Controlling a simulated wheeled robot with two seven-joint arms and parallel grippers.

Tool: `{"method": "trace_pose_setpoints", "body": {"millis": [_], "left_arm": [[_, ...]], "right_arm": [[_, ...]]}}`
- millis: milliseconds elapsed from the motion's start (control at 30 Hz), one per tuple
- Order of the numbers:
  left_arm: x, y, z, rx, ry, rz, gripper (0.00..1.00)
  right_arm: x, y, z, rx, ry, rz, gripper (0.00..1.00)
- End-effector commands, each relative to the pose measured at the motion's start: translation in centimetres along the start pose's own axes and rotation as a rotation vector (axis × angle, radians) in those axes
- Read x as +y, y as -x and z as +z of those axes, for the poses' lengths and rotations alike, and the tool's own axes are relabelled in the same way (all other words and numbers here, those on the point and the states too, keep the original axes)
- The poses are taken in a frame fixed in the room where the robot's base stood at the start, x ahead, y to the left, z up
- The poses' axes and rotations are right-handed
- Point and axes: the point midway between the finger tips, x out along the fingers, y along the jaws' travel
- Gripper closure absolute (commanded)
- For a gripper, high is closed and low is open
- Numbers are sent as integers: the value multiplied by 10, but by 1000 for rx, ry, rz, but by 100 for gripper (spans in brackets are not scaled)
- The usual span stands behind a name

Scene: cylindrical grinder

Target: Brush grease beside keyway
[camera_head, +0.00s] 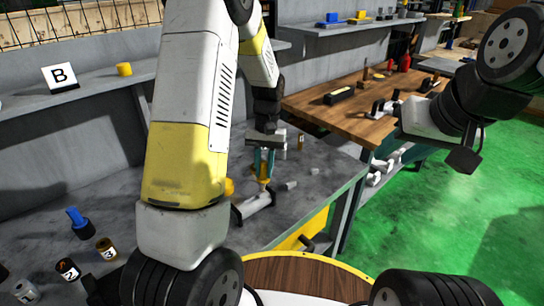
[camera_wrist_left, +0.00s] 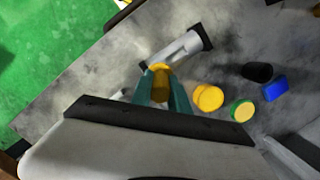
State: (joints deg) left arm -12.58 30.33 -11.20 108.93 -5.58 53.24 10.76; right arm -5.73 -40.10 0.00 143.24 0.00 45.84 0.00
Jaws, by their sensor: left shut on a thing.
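My left gripper (camera_head: 264,170) has teal fingers shut on a slim yellow-orange thing, seemingly the brush (camera_wrist_left: 160,86). It is above the grey bench. A light grey shaft (camera_head: 253,205) with a dark end lies just below the fingertips in the head view. The shaft also shows right beyond the fingertips in the wrist view (camera_wrist_left: 176,52). I cannot tell whether the brush touches it. The keyway and any grease are too small or hidden to make out. My right gripper (camera_head: 462,160) hangs over the green floor at the right, and its fingers are not clear.
A yellow round container (camera_wrist_left: 208,97), a green-and-yellow one (camera_wrist_left: 242,111), a blue block (camera_wrist_left: 275,90) and a black cylinder (camera_wrist_left: 257,72) stand near the shaft. Numbered jars (camera_head: 68,270) are at the left front. A wooden table (camera_head: 335,112) with tools stands behind.

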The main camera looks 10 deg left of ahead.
Motion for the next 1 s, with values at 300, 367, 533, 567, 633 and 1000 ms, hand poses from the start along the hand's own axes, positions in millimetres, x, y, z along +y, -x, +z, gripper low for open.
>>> {"method": "trace_pose_setpoints", "body": {"millis": [300,367,533,567,633,1000], "left_arm": [[0,0,0,1,0,0,100],[0,0,0,0,0,0,100],[0,-2,0,0,0,0,100],[0,-2,0,0,0,0,100],[0,-3,-1,0,0,0,100],[0,-8,-2,0,0,0,100]], "right_arm": [[0,0,0,0,0,0,62],[0,0,0,0,0,0,62],[0,0,0,0,0,0,62],[0,0,0,0,0,0,62],[0,0,0,0,0,0,62],[0,0,0,0,0,0,62]]}}
